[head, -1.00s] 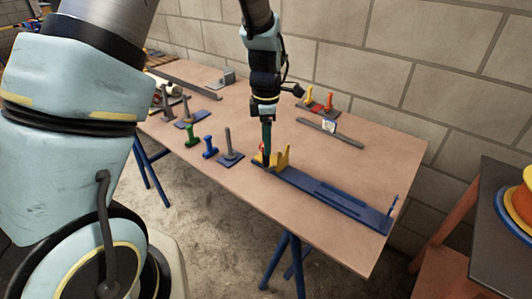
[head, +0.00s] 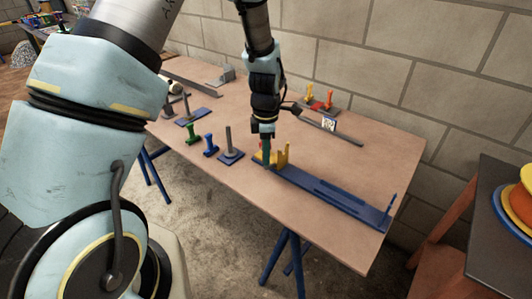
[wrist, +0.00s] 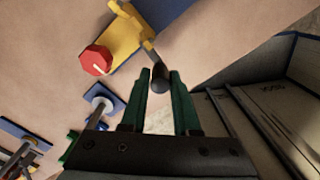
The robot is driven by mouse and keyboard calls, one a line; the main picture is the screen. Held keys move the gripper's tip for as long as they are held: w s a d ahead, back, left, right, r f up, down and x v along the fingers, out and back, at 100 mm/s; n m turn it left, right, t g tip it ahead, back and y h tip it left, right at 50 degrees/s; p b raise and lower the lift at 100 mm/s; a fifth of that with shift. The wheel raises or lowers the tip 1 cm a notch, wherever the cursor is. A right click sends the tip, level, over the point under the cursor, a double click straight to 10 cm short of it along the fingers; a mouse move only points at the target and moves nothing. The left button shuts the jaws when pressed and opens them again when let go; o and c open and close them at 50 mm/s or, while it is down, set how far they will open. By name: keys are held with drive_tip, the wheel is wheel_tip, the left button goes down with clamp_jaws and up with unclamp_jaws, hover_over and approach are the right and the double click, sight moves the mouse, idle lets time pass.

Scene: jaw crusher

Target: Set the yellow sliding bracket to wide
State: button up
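The yellow sliding bracket (head: 281,153) sits at the left end of a long blue slotted base (head: 335,198) on the table. In the wrist view the yellow bracket (wrist: 123,37) carries a red octagonal knob (wrist: 95,60) and a lever with a dark rounded handle (wrist: 159,78). My gripper (head: 267,166) points down beside the bracket's left end. In the wrist view my gripper (wrist: 161,76) has its green fingers apart, with the dark handle seen between the fingertips. I cannot tell whether they touch it.
A grey post on a blue plate (head: 230,153), a blue piece (head: 210,147) and a green piece (head: 193,135) stand left of the bracket. A grey bar (head: 340,133) and small yellow and red pieces (head: 320,100) lie behind. The table front right is clear.

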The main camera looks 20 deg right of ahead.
clamp_jaws()
idle(0.9)
